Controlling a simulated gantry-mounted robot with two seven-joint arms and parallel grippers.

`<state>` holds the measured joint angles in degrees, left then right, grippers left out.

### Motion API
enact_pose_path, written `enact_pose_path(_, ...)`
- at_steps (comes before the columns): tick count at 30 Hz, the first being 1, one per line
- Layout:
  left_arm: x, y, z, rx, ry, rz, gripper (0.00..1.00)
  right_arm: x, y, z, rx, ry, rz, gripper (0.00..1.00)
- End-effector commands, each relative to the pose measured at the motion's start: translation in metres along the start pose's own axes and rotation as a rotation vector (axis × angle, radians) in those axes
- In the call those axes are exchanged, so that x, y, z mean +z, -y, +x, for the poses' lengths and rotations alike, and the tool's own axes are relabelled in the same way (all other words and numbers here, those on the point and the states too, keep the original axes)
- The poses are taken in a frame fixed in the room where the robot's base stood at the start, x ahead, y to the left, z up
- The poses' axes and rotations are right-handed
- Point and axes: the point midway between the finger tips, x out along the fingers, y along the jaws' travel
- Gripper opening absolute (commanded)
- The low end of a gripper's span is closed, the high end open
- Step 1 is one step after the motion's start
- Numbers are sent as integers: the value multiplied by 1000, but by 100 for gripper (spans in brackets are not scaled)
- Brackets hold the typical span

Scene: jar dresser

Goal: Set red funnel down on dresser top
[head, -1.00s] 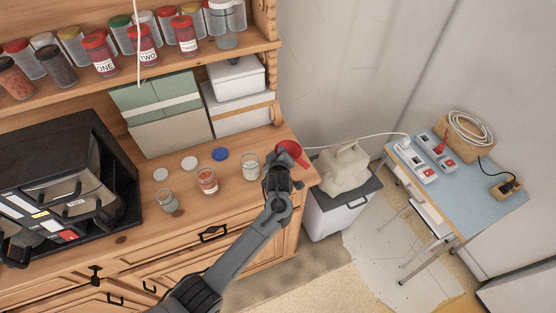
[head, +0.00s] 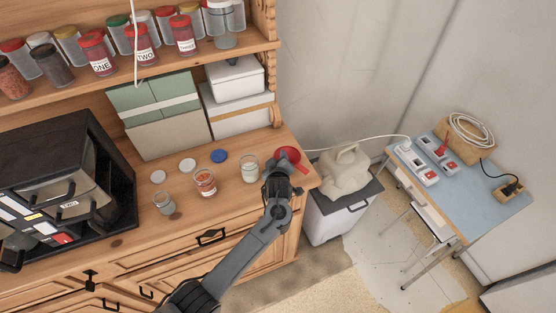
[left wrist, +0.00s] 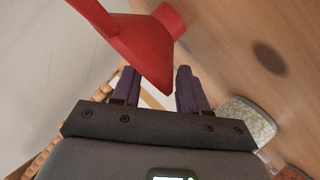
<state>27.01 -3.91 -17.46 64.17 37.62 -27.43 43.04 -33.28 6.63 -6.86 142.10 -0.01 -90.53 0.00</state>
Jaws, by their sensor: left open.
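The red funnel (head: 289,154) is at the right end of the wooden dresser top (head: 240,202), near its edge. In the left wrist view the funnel (left wrist: 145,42) looks tilted, with part of its wide rim between the fingers. I cannot tell whether it rests fully on the wood. My left gripper (head: 279,170) is just in front of the funnel and partly covers it. In the left wrist view its two dark fingers (left wrist: 157,74) are apart, with gaps beside the rim. My right gripper is not in view.
A glass jar (head: 250,169) stands just left of the funnel; another jar (head: 205,182) and a blue lid (head: 219,156) are further left. White boxes (head: 240,118) stand behind. A beige canister (head: 344,171) sits beyond the dresser's right edge.

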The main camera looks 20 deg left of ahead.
Motion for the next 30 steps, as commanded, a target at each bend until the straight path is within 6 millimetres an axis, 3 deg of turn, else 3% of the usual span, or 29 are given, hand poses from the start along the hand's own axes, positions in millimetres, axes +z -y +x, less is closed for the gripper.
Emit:
enact_pose_path(8,-1,-2,-9,1,0,-1,43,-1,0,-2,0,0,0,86)
enact_pose_path(24,-1,-1,-93,1,2,-4,43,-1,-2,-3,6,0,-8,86)
enact_pose_path(30,-2,-1,-114,0,0,-1,43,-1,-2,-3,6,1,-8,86)
